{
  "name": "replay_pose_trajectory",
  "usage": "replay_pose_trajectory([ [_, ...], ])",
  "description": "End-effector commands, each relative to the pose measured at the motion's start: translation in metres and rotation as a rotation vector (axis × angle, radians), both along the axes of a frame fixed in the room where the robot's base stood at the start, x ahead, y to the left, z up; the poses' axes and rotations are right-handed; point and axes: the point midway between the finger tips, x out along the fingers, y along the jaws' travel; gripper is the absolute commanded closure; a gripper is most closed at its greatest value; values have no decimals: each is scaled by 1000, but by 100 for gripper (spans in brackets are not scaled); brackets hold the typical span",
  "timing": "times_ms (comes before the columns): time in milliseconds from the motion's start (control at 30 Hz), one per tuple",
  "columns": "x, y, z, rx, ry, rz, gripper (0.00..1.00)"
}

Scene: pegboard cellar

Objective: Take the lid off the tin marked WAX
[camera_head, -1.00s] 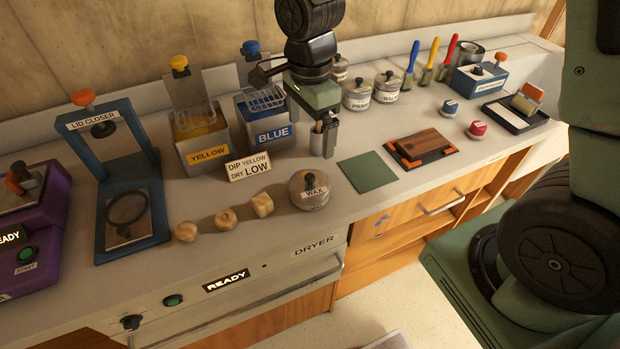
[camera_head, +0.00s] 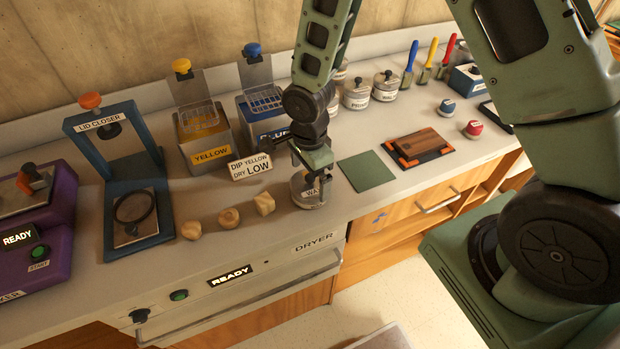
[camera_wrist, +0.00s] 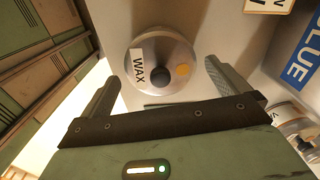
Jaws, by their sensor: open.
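The tin marked WAX (camera_head: 308,194) stands on the counter's front edge above the dryer, partly hidden behind my gripper in the head view. In the wrist view the round metal tin (camera_wrist: 184,52) shows from above, with its WAX label and a dark knob (camera_wrist: 160,77) in the middle of its lid. My gripper (camera_head: 312,190) is over the tin. In the wrist view its two fingers (camera_wrist: 160,85) are open, one to each side of the knob's line, with nothing between them. Whether the fingers touch the tin cannot be told.
Wooden pieces (camera_head: 229,217) lie left of the tin. The sign (camera_head: 250,167) and the blue dip tank (camera_head: 262,112) stand behind. A green mat (camera_head: 368,171) lies close on the right. The counter's front edge is close by.

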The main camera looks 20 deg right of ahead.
Motion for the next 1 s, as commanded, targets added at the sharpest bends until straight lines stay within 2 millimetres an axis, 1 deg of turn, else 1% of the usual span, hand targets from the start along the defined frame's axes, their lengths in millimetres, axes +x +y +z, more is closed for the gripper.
replay_pose_trajectory([
  [100,0,0,-5,0,0,2,0],
  [300,0,0,-6,0,-1,1,0],
  [333,0,0,-6,0,-1,1,6],
  [433,0,0,-6,0,-1,1,33],
  [467,0,0,-6,0,-1,1,37],
  [767,0,0,-5,0,-2,1,37],
  [867,1,0,-1,0,-3,0,37],
  [1000,1,0,12,2,-6,0,37],
])
